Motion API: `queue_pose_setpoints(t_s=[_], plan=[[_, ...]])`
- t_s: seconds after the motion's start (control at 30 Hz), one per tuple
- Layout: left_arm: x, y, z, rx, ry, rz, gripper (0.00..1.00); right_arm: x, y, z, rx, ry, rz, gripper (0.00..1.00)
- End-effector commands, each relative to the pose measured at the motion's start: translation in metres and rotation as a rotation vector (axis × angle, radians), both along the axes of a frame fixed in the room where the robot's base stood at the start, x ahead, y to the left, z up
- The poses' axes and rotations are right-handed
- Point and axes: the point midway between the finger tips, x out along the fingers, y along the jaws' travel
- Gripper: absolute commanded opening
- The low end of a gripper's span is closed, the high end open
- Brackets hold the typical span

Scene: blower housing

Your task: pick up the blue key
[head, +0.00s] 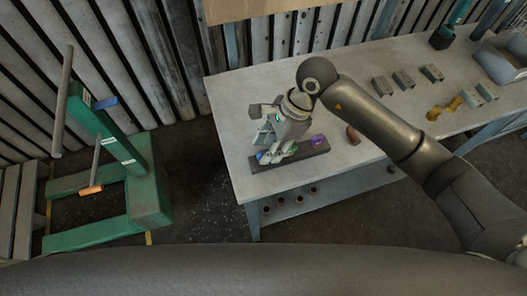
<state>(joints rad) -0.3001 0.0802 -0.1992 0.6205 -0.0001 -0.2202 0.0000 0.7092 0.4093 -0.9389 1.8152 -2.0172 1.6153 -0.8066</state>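A dark strip (303,155) lies near the left end of the grey workbench, with small coloured pieces along it. A small blue piece (261,157), which looks like the blue key, shows at the left part of the strip, partly hidden by my gripper. A purple piece (318,140) stands to the right on the strip, and a green one (292,151) shows beside the fingers. My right gripper (274,154) points down over the strip's left half, with its fingers close to the blue and green pieces. I cannot tell whether it touches or holds either. My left gripper is not in view.
A red-brown part (352,135) lies right of the strip. Grey blocks (403,80), brass parts (443,108) and a grey bin (503,54) occupy the bench's right side. A green press frame (148,205) stands on the floor at left. The bench's front left is bare.

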Motion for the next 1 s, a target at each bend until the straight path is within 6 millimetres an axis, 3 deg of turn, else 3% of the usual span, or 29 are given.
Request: queue_pose_setpoints(t_s=[0.1,0.23,0.53,0.83,1.0], plan=[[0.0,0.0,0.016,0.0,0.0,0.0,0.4,-0.001,0.007,-0.011,0.001,0.007,0.0,0.39],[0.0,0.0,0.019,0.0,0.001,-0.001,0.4,-0.002,0.013,-0.027,0.001,0.004,-0.001,0.39],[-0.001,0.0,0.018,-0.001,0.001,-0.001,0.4,-0.002,0.014,-0.033,0.002,0.001,0.0,0.39],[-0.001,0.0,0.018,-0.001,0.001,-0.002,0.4,-0.002,0.014,-0.033,0.001,0.0,0.0,0.01],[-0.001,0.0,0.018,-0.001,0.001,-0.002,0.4,-0.002,0.014,-0.033,0.002,0.001,0.0,0.0]])
